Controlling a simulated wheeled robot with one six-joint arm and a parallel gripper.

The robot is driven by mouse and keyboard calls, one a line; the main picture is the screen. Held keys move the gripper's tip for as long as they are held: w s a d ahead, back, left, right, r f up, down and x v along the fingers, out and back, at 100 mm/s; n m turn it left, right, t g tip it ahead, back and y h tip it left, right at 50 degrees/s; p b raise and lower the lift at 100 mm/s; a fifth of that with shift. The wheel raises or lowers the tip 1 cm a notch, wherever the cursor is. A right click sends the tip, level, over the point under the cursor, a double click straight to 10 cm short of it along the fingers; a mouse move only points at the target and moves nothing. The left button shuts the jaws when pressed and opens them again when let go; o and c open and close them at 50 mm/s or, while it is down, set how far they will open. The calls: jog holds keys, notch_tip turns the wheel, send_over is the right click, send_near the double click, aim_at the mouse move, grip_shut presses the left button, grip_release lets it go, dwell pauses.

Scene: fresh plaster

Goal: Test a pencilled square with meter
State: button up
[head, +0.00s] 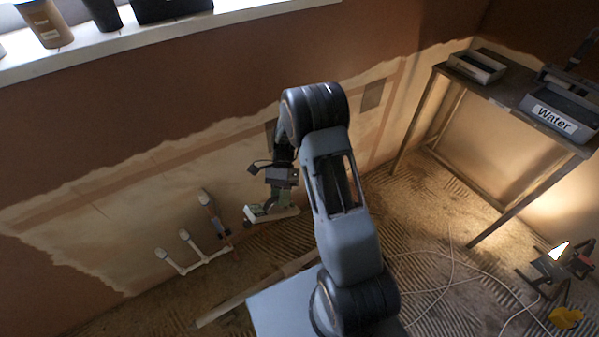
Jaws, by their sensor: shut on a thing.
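My gripper (279,190) is at the end of my bent arm, low in front of the pale plaster band on the wall (120,200). It is shut on a small pale device with a greenish face, which looks like the meter (262,212). My gripper hides part of it, and I cannot tell whether it touches the wall. A darker grey square (372,94) shows on the wall to the right of my arm. Part of another dark square (270,131) shows left of my arm. Pencil lines are too faint to make out.
White capped pipes (190,248) stand out low on the left. A metal table (510,90) at right bears a tray (477,66) and a "Water" container (562,112). A lit work lamp (558,258) and pale cables (450,275) lie on the ridged floor. Cups (45,22) stand on the sill.

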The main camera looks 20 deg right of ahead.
jog(key=w+d+f+m+t+y+b, duration=0.1)
jog(key=w+f+m+t+y+b, duration=0.4)
jog(key=w+m+t+y+b, duration=0.4)
jog(key=w+d+r+m+t+h+b, duration=0.2)
jog(key=w+d+m+t+b, duration=0.3)
jog(key=w+d+t+b, duration=0.4)
jog(key=shift+w+d+m+t, duration=0.3)
jog(key=shift+w+d+t, duration=0.65)
jog(key=shift+d+t, duration=0.85)
jog(key=shift+w+a+r, duration=0.1)
jog(key=shift+w+a, duration=0.2)
jog(key=shift+w, duration=0.25)
jog(key=shift+s+d+p, duration=0.15)
jog(key=shift+s+p, duration=0.1)
jog(key=shift+s, duration=1)
jog(key=shift+s+d+p, duration=0.1)
jog(key=shift+s+p, duration=0.15)
jog(key=shift+s, duration=1)
